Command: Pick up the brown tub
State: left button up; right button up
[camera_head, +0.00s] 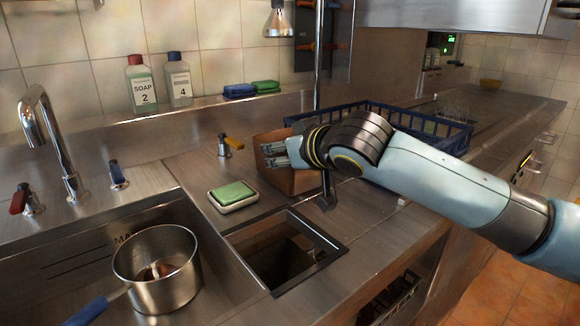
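The brown tub (292,182) stands on the steel counter, behind and to the right of the green sponge. My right arm comes in from the right, and my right gripper (272,156) points left, overlapping the upper part of the tub. Its two grey fingers show apart with a gap between them, and nothing is seen held. I cannot tell whether the fingers touch the tub. The gripper and wrist hide part of the tub's rim and right side. My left gripper is not in view.
A blue crate (440,130) stands behind my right arm. A square opening (285,252) lies in front of the tub. A green sponge on a white dish (232,195), a sink with a pot (158,268) and a tap (45,130) are at left. Soap bottles (142,85) stand on the ledge.

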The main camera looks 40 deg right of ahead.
jog(key=x, duration=0.4)
jog(key=shift+w+d, duration=0.1)
jog(key=shift+w, duration=0.3)
jog(key=shift+w+f, duration=0.15)
jog(key=shift+w, duration=0.1)
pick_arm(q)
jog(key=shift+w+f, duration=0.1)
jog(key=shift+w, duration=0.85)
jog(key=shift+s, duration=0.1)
pick_arm(e)
jog(key=shift+c, duration=0.4)
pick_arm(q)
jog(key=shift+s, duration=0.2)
pick_arm(e)
grip_shut()
